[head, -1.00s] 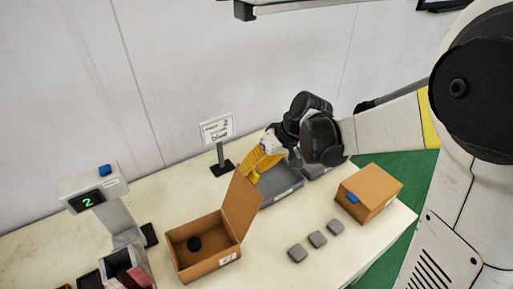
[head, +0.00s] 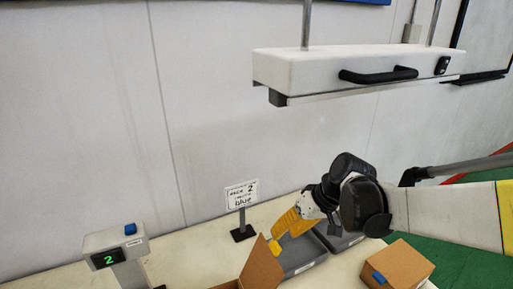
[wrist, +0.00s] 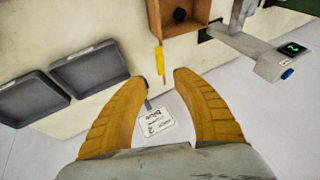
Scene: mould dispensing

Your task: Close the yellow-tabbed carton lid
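The brown carton (wrist: 168,30) is open, with a dark round piece (wrist: 180,15) inside; in the head view the bottom edge cuts off most of it. Its lid (head: 261,268) stands raised in the head view. The yellow tab (wrist: 160,60) is on the lid's edge and also shows in the head view (head: 275,247). My gripper (wrist: 163,78) has its two yellow fingers apart and nothing held. The tab lies just ahead of and between the fingertips in the wrist view; I cannot tell whether they touch it. The gripper also shows in the head view (head: 280,240), beside the lid's top.
Two grey trays (wrist: 89,66) lie next to the carton. A sign on a stand (head: 241,195) is behind. A blue-tabbed carton (head: 408,263) stands shut at right. A device showing "2" (head: 112,243) is at left. A white unit with a black handle (head: 320,68) hangs above.

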